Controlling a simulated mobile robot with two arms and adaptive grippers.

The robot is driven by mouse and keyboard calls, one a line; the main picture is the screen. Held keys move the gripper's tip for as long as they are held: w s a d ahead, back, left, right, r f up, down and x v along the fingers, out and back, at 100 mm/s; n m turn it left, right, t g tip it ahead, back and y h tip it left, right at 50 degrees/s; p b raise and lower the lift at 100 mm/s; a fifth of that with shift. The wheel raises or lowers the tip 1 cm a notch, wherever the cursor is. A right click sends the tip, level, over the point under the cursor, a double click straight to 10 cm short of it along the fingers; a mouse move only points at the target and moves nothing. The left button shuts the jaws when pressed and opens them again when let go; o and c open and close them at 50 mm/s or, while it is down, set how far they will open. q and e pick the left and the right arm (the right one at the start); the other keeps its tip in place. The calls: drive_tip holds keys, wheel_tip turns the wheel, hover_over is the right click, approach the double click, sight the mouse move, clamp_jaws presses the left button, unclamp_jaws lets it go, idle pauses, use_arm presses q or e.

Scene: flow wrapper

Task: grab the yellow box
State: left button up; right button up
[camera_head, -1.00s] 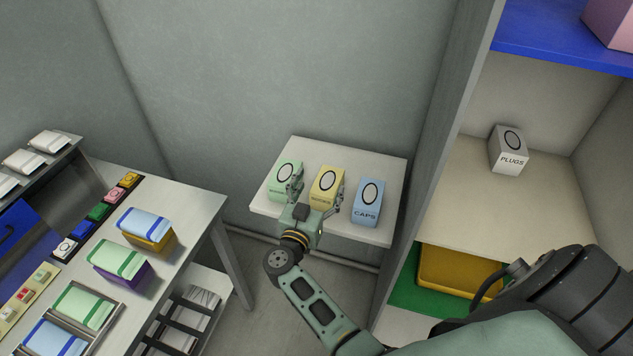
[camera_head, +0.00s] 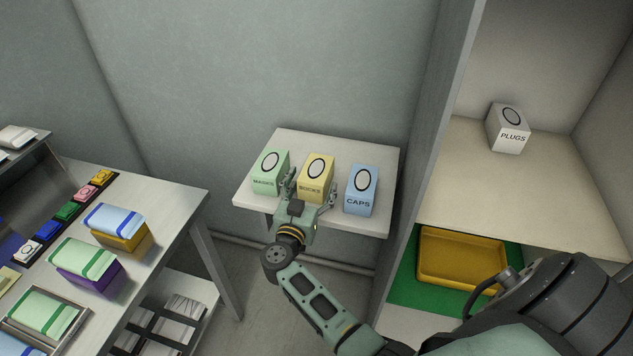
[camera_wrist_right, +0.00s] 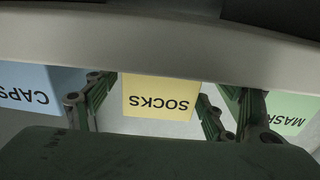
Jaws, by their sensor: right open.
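The yellow box (camera_head: 317,177), marked SOCKS with a black oval on top, stands on a small white wall shelf between a green and a blue box. My right gripper (camera_head: 312,192) is open at the front of the yellow box, its fingers apart towards the box's two sides. In the right wrist view the yellow box (camera_wrist_right: 160,97) shows upside down between the two open fingers (camera_wrist_right: 153,105). I cannot tell whether the fingers touch it. My left gripper is not in view.
The green box (camera_head: 270,172) and the blue CAPS box (camera_head: 361,190) stand close on either side. A tall cabinet panel (camera_head: 432,130) rises right of the shelf (camera_head: 372,223). A grey PLUGS box (camera_head: 509,128) sits in the cabinet. A table with wrapped packs (camera_head: 116,222) is at left.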

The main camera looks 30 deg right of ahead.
drive_tip(key=b+x, duration=0.1)
drive_tip(key=x, duration=0.3)
drive_tip(key=shift+b, duration=0.4)
drive_tip(key=shift+s+a, duration=0.1)
drive_tip(key=shift+c, duration=0.8)
drive_tip(key=c, duration=1.2)
